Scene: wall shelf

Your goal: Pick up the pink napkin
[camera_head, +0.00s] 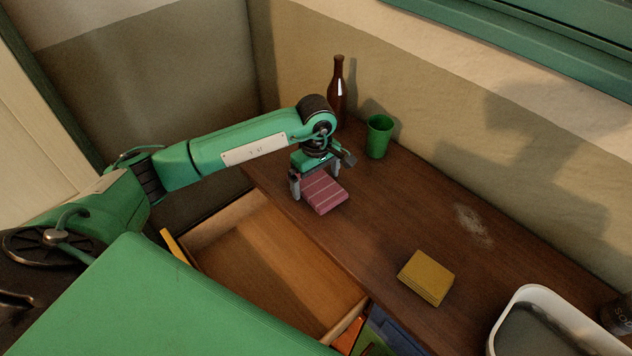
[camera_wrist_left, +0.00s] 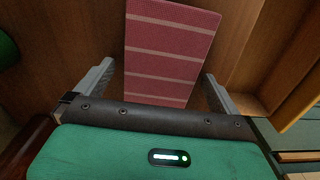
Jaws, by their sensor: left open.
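The pink napkin (camera_head: 325,194), striped with lighter lines and folded, lies on the brown wooden shelf top near its front edge. It also shows in the left wrist view (camera_wrist_left: 170,50), reaching between the fingers. My left gripper (camera_head: 315,182) is open, above and around the napkin, with a finger on either side of it. In the left wrist view my gripper's two fingers (camera_wrist_left: 158,88) stand apart with gaps beside the napkin. Whether the fingers touch the shelf top is hard to tell. My right gripper is not in view.
A brown bottle (camera_head: 337,88) and green cup (camera_head: 379,136) stand behind the gripper. A yellow folded napkin (camera_head: 426,277) and white tub (camera_head: 495,326) are to the right. An open drawer (camera_head: 235,222) lies below the front edge.

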